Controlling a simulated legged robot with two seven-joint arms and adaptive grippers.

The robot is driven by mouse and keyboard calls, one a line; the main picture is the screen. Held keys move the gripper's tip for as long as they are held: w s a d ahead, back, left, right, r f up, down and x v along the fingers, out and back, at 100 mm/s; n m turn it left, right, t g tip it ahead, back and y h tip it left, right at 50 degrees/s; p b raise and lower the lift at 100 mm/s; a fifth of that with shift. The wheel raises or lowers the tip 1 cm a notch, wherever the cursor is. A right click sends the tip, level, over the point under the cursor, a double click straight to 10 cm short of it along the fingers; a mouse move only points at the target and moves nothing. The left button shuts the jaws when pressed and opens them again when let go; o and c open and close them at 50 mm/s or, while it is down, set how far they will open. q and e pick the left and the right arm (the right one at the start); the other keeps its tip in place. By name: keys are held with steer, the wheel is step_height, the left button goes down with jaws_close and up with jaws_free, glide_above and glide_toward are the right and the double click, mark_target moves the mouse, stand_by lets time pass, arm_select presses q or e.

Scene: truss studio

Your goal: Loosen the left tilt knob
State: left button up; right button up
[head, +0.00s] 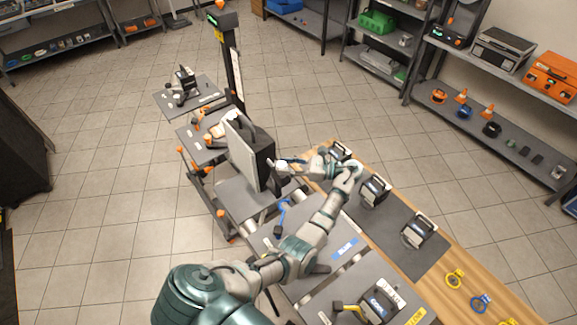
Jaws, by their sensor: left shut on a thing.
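A boxy grey panel lamp (244,150) with a dark housing stands upright on a cart in the middle of the head view. My left arm reaches up from the bottom and bends back to the left at the wrist. My left gripper (284,166) is at the lamp's right side, its fingers pointing left and shut on the small tilt knob there. The fingers hide most of the knob, so its turn cannot be made out. My right gripper is not in view.
A wooden bench with a dark mat (385,235) and several black devices runs under and right of my forearm. A dark post (232,70) and small grey trays (188,97) stand behind the lamp. Loaded shelves (490,110) line the right. The tiled floor at left is clear.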

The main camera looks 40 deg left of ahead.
arm_select(q)
steer(key=shift+s+f, duration=0.1)
steer(key=shift+f, duration=0.15)
steer(key=o, duration=0.9)
steer(key=shift+o, duration=1.2)
steer(key=shift+a, duration=0.3)
steer(key=v, duration=0.7)
steer(key=shift+w+d, duration=0.2)
steer(key=shift+d, duration=0.05)
steer(key=shift+a+f, duration=0.1)
steer(key=shift+a, duration=0.1)
steer(key=shift+d, duration=0.1)
